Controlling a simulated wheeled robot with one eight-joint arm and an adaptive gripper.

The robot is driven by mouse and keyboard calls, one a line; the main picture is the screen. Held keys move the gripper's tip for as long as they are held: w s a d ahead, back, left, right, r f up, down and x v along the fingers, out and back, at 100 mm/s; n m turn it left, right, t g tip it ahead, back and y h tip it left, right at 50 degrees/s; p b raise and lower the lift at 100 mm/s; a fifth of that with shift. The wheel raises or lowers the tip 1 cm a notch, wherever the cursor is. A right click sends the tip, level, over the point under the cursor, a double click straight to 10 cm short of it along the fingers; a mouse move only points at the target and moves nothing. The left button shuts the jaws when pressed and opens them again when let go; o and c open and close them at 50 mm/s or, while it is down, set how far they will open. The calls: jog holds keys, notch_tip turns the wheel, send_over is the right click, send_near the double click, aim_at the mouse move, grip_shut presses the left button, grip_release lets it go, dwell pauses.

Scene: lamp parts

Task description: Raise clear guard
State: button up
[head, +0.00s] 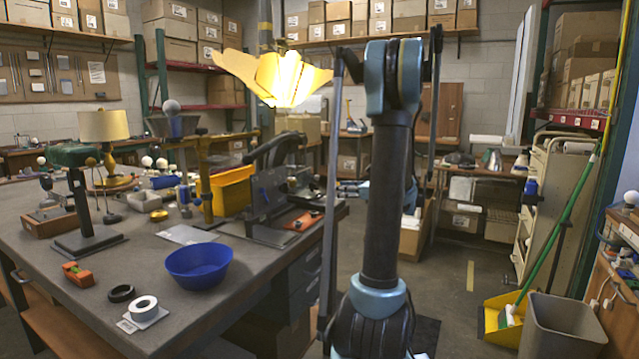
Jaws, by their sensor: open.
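I cannot clearly pick out a clear guard in the head view. A dark machine (268,194) with an upright plate and a curved black arm above it stands near the right end of the grey workbench (130,285). Any transparent panel on it is too faint to tell. A flat pale sheet (184,234) lies on the bench left of the machine. My own arm rises through the middle of the view, right of the bench, and bends away at the top.
A blue bowl (198,264), a tape roll (144,307) and an orange tool (77,274) lie along the bench front. A lit petal lamp (275,78) hangs above. A grey waste bin (560,325) stands right.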

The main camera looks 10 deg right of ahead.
jog(key=w+d+m+t, duration=0.2)
jog(key=w+d+m, duration=0.1)
jog(key=d, duration=0.2)
jog(key=shift+y, duration=0.3)
jog(key=x, duration=1.7)
jog(key=shift+r, duration=0.25)
jog(key=shift+a, duration=0.1)
grip_shut()
